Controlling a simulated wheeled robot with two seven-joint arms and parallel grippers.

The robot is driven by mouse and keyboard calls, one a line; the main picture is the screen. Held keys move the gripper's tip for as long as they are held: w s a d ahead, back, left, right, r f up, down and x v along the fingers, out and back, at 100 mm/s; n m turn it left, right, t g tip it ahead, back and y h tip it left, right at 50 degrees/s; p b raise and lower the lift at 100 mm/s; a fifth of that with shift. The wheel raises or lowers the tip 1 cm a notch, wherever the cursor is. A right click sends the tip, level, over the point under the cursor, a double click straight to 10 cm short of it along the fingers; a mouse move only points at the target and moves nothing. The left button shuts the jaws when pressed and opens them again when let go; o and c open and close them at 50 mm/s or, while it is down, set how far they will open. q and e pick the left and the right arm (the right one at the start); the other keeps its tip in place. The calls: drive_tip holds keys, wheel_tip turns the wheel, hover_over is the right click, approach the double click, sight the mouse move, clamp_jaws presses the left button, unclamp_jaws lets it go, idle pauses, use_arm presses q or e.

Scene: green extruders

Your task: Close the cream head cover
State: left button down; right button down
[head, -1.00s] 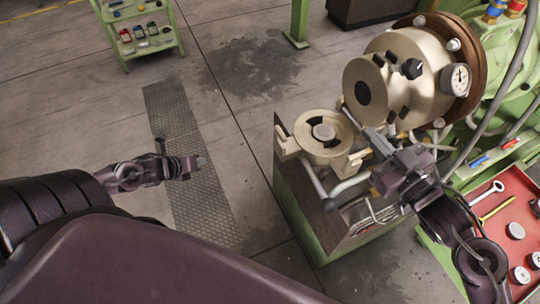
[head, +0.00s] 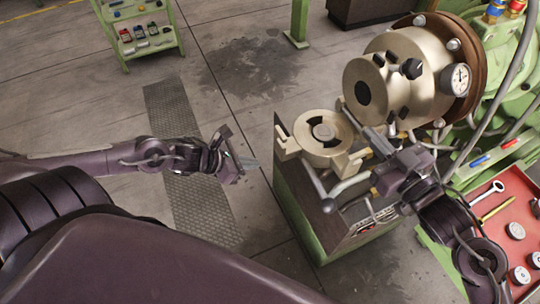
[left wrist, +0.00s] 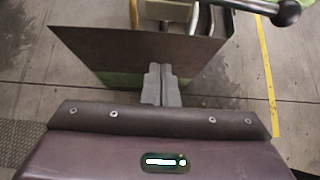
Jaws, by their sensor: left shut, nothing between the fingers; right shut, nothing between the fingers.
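The cream head cover (head: 322,138) is a round ring with a hub and lugs. It stands swung open above the brown-topped cabinet, apart from the cream barrel head (head: 365,88). My left gripper (head: 254,164) is shut and empty, left of the cover and cabinet, with a gap between. A cream part shows at that view's top edge, too cropped to name surely. My right gripper (head: 373,138) is shut and empty, just right of the cover and below the barrel head; whether it touches anything is unclear.
The green cabinet (head: 290,195) stands under the cover. A lever with a dark ball knob (left wrist: 288,13) shows in the left wrist view. A red tool tray (head: 515,215) lies at right. A green trolley (head: 142,30) stands far left. The floor left of the cabinet is clear.

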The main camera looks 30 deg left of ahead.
use_arm(q)
drive_tip(key=w+d, duration=0.2)
drive_tip(key=w, duration=0.1)
drive_tip(key=w+d, duration=0.1)
drive_tip(key=shift+w+d+f, duration=0.2)
drive_tip(key=shift+w+f, duration=0.15)
drive_tip(key=shift+w, duration=0.05)
idle(0.4)
drive_tip(key=shift+r, duration=0.9)
use_arm(e)
drive_tip(key=c, duration=2.1)
unclamp_jaws()
drive_tip(key=shift+c, duration=0.2)
use_arm(q)
drive_tip(key=shift+a+r, duration=0.1)
use_arm(e)
drive_tip(key=o, duration=1.2)
drive_tip(key=shift+o, duration=0.2)
drive_tip(key=shift+s, duration=0.1)
